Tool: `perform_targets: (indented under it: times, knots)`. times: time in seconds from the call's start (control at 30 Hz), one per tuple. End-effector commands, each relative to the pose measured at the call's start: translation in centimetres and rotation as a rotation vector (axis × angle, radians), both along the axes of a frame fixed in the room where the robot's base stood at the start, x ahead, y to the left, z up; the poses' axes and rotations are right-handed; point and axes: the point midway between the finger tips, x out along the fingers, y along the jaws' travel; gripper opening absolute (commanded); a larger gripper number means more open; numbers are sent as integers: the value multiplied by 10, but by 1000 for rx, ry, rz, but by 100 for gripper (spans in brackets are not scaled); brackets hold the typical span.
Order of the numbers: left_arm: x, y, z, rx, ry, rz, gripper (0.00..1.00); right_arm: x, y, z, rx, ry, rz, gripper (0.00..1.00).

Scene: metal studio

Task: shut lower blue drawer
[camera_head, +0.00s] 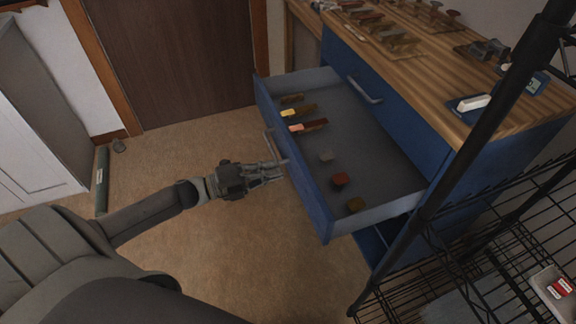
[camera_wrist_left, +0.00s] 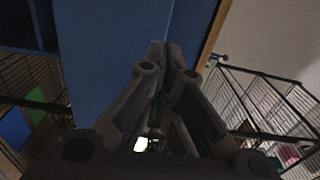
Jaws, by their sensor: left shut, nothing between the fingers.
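The lower blue drawer (camera_head: 310,198) is pulled well out of the blue cabinet (camera_head: 394,110) in the head view. It has a metal bar handle (camera_head: 270,146) on its front and several small blocks and tools inside. My left gripper (camera_head: 282,171) is shut and empty, with its fingertips at the outer face of the drawer front, close to the handle's near end. I cannot tell if they touch it. In the left wrist view the shut fingers (camera_wrist_left: 172,48) point at a blue panel (camera_wrist_left: 105,45). My right gripper is not in view.
An upper drawer with a handle (camera_head: 365,90) is shut above. The wooden top (camera_head: 430,50) carries several small items. A black wire rack (camera_head: 470,245) stands at the right, close to the drawer's near end. The floor (camera_head: 190,150) left of the drawer is mostly clear.

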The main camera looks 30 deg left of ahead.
Motion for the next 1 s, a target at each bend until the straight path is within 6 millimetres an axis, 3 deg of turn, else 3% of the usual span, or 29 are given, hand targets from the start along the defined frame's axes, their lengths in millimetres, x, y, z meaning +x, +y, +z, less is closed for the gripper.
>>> perform_targets:
  times: [0.33, 1.0]
  knots:
    - [32, -27, 0, -1, 0, 1, 0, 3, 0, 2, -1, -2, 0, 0]
    - [43, -39, 0, -2, -2, 0, 0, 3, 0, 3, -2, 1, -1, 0]
